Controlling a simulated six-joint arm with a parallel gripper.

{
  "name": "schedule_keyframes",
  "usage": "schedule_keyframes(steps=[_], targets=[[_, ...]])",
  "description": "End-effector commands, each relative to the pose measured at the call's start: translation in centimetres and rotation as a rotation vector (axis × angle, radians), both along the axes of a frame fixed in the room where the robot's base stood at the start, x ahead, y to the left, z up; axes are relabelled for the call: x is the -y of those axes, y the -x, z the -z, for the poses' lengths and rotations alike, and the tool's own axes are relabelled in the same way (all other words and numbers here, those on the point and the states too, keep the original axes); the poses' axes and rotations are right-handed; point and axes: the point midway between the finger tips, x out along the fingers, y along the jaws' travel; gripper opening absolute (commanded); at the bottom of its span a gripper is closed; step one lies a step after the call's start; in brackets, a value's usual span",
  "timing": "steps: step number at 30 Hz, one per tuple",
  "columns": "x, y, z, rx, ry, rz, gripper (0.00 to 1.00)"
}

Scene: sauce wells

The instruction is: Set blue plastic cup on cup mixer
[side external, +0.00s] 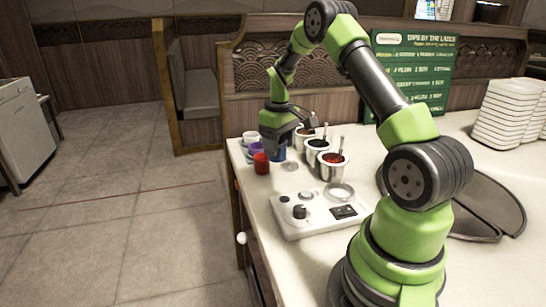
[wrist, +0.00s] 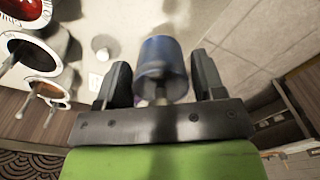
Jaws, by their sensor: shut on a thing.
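The blue plastic cup (side external: 278,153) is between the fingers of my gripper (side external: 277,138), at the counter's left edge. In the wrist view the blue cup (wrist: 162,62) fills the space between the two dark fingertips of my gripper (wrist: 162,78), which is shut on it. Whether its base touches the counter cannot be told. The cup mixer (side external: 312,221), a flat white unit with a dark knob and a black panel, lies on the counter nearer the camera. A round ring (side external: 341,191) shows at its back right. The mixer is not recognisable in the wrist view.
A red cup (side external: 261,163) stands just left of the blue cup; a purple cup (side external: 255,149) is behind it. White stacked containers (side external: 509,113) and a dark round tray (side external: 485,205) are further right.

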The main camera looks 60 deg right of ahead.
Motion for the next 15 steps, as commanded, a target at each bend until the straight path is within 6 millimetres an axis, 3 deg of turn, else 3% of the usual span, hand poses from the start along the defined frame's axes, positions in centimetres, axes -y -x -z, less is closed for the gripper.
schedule_keyframes(steps=[4, 9, 15], targets=[[1.9, 4.9, -0.4, -0.004, -0.002, 0.105, 0.38], [2.7, 11.3, -0.4, -0.003, -0.001, 0.238, 0.38], [2.1, 15.9, -0.4, 0.000, 0.001, 0.339, 0.38]])
